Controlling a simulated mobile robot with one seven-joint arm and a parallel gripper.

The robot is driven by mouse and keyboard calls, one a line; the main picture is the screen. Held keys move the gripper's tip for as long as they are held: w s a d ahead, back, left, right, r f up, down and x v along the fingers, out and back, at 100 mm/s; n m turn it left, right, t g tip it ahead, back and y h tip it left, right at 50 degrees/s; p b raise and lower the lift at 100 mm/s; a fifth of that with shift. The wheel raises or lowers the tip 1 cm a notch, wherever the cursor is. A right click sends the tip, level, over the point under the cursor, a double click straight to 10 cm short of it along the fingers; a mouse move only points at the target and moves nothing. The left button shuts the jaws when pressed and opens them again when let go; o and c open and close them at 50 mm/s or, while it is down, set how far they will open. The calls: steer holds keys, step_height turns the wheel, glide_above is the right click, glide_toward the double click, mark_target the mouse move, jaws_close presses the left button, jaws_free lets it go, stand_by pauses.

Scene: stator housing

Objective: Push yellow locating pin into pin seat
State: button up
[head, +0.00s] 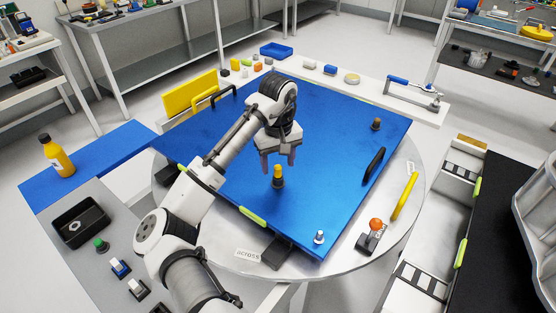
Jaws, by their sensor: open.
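The yellow locating pin (277,170) stands upright in the dark pin seat (277,183) on the blue plate (340,215). The pin's yellow top shows above the seat. How deep it sits cannot be told from here. My gripper (278,162) is open and points down over the pin, its two dark fingers apart on either side of the pin's top. Whether the fingers touch the pin cannot be told.
A dark post (376,125) and a black handle (375,166) stand at the plate's right. A small white-topped post (319,237) is at the near corner. An orange-knobbed lever (376,225) and a yellow bar (405,196) sit on the round table. A yellow block (190,94) stands at back left.

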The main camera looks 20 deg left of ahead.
steer(key=shift+r+p, duration=1)
steer(key=shift+p, duration=0.2)
step_height(320, 180, up, 14)
steer(key=b, duration=0.1)
stand_by(0.4)
steer(key=shift+f, duration=0.15)
stand_by(1.0)
